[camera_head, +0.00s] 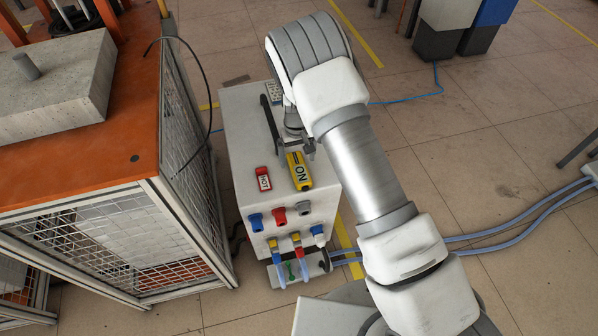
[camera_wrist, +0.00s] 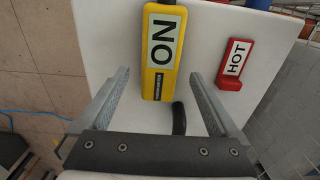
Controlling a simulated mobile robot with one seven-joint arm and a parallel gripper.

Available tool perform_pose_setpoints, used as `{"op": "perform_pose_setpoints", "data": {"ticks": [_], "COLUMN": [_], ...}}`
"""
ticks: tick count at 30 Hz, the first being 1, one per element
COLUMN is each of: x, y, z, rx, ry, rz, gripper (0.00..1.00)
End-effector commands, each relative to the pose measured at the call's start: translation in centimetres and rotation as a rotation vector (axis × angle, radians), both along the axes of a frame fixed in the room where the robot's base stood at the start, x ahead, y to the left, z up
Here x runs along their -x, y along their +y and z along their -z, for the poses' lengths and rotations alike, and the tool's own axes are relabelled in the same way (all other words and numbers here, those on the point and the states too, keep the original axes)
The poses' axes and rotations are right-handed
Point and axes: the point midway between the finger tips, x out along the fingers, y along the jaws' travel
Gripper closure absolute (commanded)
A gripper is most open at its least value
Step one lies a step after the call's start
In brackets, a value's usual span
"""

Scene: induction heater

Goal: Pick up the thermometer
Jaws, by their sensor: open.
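A slim black bar-like object (camera_head: 270,116), which seems to be the thermometer, lies on top of the white heater cabinet (camera_head: 240,130). In the wrist view only a short black end (camera_wrist: 179,118) shows between my fingers; the rest is hidden behind the gripper body. I cannot tell whether it touches the yellow ON piece. My gripper (camera_wrist: 160,77) is open above the cabinet top, with one finger on each side of the black end and nothing held. In the head view my gripper (camera_head: 297,147) is partly covered by my arm.
A yellow ON piece (camera_head: 299,171) and a red HOT piece (camera_head: 263,178) sit near the cabinet's front edge. Coloured connectors (camera_head: 279,215) stick out of the front face. An orange-topped mesh cage (camera_head: 140,130) stands close on the left. Open floor lies to the right.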

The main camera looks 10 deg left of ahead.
Motion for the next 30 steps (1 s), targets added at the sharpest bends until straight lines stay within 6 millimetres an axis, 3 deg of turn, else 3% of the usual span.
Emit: {"op": "perform_pose_setpoints", "data": {"ticks": [1,4,11,27,30], "x": [0.0,0.0,-0.1,0.0,-0.1], "y": [0.0,0.0,0.0,0.0,0.0], "z": [1.3,2.3,2.3,2.3,2.2], "rx": [0.002,0.001,0.0,0.0,0.0], "ry": [0.001,0.0,-0.001,-0.001,-0.001], "rz": [0.0,0.0,0.0,0.001,0.001], "gripper": [0.03,0.03,0.03,0.98,1.0]}}
